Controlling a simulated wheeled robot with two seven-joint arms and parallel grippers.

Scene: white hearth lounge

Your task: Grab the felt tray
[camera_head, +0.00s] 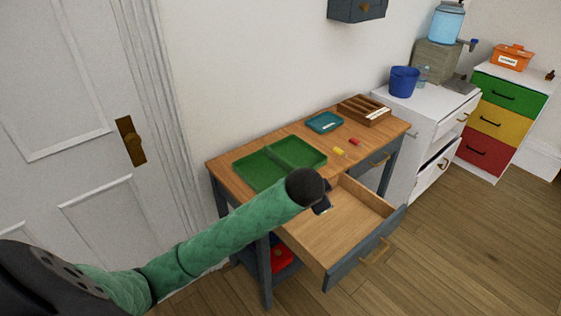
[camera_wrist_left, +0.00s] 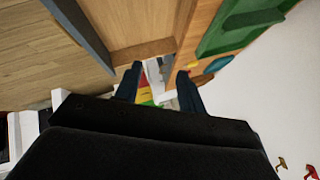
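A green two-compartment tray (camera_head: 259,172) with a felt-like surface lies on the left part of the wooden table top (camera_head: 232,152). It also shows at the upper right of the left wrist view (camera_wrist_left: 240,22). A smaller teal tray (camera_head: 324,122) lies further right on the table. My left gripper (camera_head: 322,204) is beside the green tray's right front corner, above the open drawer, and is partly hidden by my wrist. In the left wrist view its fingers (camera_wrist_left: 160,84) are apart, with nothing held between them. My right gripper is not in view.
The open drawer (camera_head: 335,222) is empty and juts out from the table front. A wooden organiser (camera_head: 364,110), a yellow piece (camera_head: 339,151) and a red piece (camera_head: 355,141) lie on the table. A white cabinet (camera_head: 424,112) stands to the right. The floor in front is clear.

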